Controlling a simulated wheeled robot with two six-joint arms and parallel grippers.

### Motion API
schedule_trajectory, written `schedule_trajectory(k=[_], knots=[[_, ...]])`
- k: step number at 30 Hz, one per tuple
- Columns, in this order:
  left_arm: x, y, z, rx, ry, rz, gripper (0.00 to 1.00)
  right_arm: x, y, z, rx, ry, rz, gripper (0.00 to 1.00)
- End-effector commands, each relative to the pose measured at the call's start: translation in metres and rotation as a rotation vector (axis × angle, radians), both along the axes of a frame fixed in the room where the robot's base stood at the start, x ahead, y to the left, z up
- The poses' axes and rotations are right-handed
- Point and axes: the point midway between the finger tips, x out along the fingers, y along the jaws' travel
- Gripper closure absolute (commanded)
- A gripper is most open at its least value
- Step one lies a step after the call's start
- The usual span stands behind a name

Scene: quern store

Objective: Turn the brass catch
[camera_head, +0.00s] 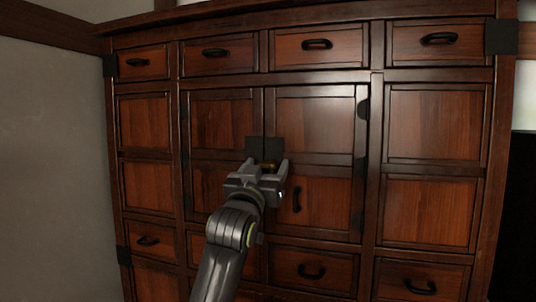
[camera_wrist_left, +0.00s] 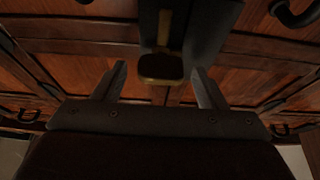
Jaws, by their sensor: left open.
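The brass catch (camera_wrist_left: 162,66) sits on dark metal plates (camera_head: 264,147) where the two middle doors of the wooden cabinet meet. In the head view only a small part of the catch (camera_head: 268,163) shows above my gripper. My left gripper (camera_head: 265,170) is open in front of the catch. In the left wrist view the two fingers of my left gripper (camera_wrist_left: 158,84) stand apart, one on each side of the catch's lower end, with gaps visible. Whether the fingertips reach as deep as the catch I cannot tell. My right gripper is not in view.
The tall cabinet has drawers with black pulls (camera_head: 317,44) along the top and more below. The right middle door (camera_head: 318,114) has a black vertical handle (camera_head: 297,195) close to my gripper's right. A plain grey wall (camera_head: 50,150) stands at the left.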

Motion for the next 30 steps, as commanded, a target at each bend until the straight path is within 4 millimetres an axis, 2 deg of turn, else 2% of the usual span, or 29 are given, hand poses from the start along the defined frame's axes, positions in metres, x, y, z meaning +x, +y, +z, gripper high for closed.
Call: schedule_trajectory(k=[1,7,18,28,30], knots=[[0.005,-0.002,0.006,0.002,-0.001,0.001,0.35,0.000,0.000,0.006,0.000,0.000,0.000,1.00],[0.016,-0.005,0.008,0.001,0.000,0.000,0.35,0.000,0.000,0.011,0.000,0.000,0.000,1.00],[0.018,-0.006,0.008,0.001,-0.001,0.000,0.36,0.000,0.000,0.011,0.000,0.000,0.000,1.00],[0.018,-0.006,0.008,0.001,-0.001,0.000,0.79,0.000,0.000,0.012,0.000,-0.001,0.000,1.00],[0.018,-0.006,0.008,0.001,-0.001,0.000,0.79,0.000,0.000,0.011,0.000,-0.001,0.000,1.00]])
